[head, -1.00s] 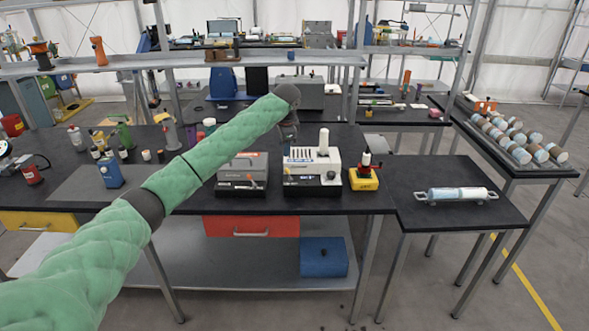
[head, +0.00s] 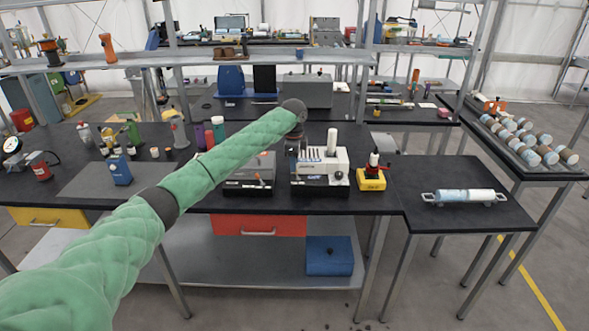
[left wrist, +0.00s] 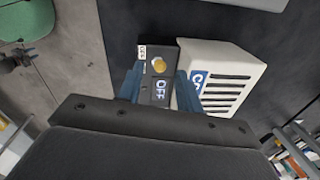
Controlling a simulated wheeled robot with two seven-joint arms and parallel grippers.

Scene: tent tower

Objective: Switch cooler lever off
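The cooler (head: 333,161) is a white vented box on a dark base, standing on the black bench in the head view. In the left wrist view the white vented housing (left wrist: 228,72) has a partly hidden blue label. Beside it is a black switch block (left wrist: 158,78) marked OFF, with a round brass-coloured lever end (left wrist: 159,65). My left gripper (left wrist: 158,88) is open, its two blue fingers apart on either side of the block. In the head view my left gripper (head: 293,146) is small and partly hidden at the cooler's left side. My right gripper is not in view.
A grey-black device (head: 250,175) stands left of the cooler. A yellow-based device (head: 371,176) stands to its right. A side table (head: 450,215) holds a cylinder in a tray (head: 463,196). A metal shelf (head: 120,63) runs above the bench.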

